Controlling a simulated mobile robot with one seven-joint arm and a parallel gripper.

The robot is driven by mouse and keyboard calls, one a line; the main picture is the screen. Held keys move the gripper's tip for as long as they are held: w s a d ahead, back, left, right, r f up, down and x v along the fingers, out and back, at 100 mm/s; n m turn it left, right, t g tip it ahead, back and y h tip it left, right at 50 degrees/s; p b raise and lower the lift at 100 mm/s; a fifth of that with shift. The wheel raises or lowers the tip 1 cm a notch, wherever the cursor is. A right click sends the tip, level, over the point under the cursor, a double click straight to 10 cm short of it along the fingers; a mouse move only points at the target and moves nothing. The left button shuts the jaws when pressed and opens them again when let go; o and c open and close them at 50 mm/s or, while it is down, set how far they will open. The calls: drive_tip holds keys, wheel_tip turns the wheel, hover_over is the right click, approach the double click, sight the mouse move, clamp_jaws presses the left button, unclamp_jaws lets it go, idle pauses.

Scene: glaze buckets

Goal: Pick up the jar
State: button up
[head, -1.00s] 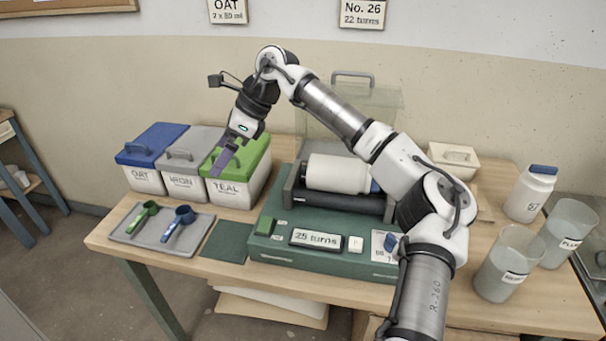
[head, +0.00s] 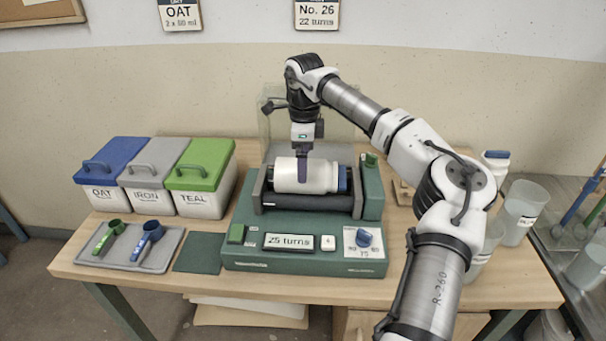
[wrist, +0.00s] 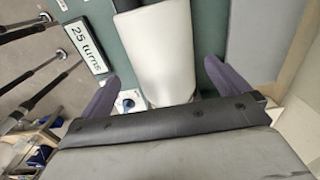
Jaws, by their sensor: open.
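The jar (head: 321,177) is white with a blue lid (head: 342,179) at its right end. It lies on its side on the black rollers of the green rolling machine (head: 240,258). My gripper (head: 303,170) points down over the jar's middle, with one finger showing in front of the white body. In the wrist view the jar (wrist: 155,50) runs between my two spread purple fingers, and my gripper (wrist: 157,88) is open. The picture does not show either finger clearly touching it. The far finger is hidden in the head view.
Blue, grey and green lidded buckets (head: 203,203) stand left. A tray (head: 160,258) with two scoops lies before them. Another white jar (head: 496,166) and clear beakers (head: 522,213) stand right, partly behind my arm. A clear guard (head: 275,130) stands behind the rollers.

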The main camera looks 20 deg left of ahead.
drive_tip(key=shift+w+a+f+p, duration=0.1)
drive_tip(key=shift+f+p, duration=0.45)
drive_tip(key=shift+f, duration=0.8)
drive_tip(key=shift+w+a+f+p, duration=0.1)
drive_tip(key=shift+f+p, duration=0.4)
drive_tip(key=shift+f, duration=0.85)
drive_tip(key=c, duration=1.1)
drive_tip(key=shift+r, duration=0.15)
drive_tip(key=shift+c, duration=0.5)
drive_tip(key=shift+r, duration=0.1)
drive_tip(key=shift+r, duration=0.35)
wheel_tip(320, 180, up, 28)
drive_tip(key=p, duration=0.7)
